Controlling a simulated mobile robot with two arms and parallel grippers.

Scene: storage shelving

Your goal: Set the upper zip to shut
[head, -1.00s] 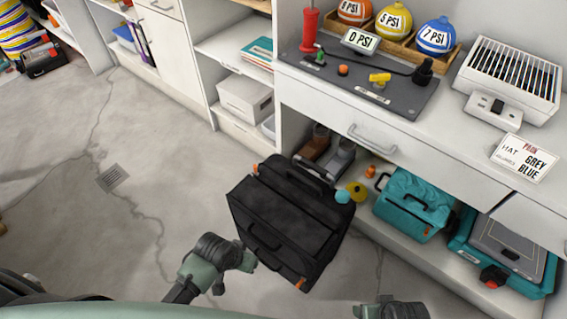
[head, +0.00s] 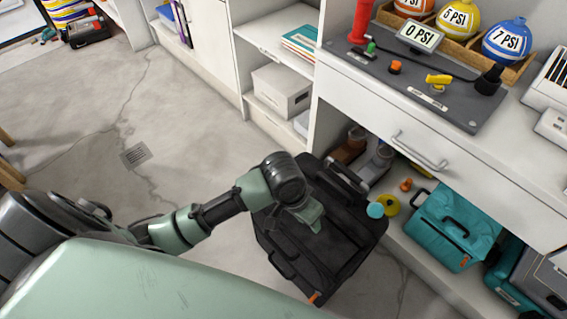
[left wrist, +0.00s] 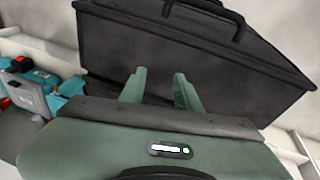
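A black suitcase (head: 345,235) stands upright on the floor in front of the shelving, its top handle side towards the shelves. An orange zip tab (head: 315,297) shows at its lower edge in the head view. The upper zip cannot be made out; my left arm covers that corner. My left gripper (head: 314,222) is over the suitcase top. In the left wrist view its two fingers (left wrist: 160,90) are apart with nothing seen between them, in front of the dark suitcase face (left wrist: 200,50); contact cannot be told. My right gripper is out of view.
A teal bag (head: 455,225) and a teal case (head: 515,280) sit on the low shelf to the right. Yellow and light-blue round items (head: 388,204) are beside the suitcase. The counter with a drawer handle (head: 418,152) overhangs the shelf.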

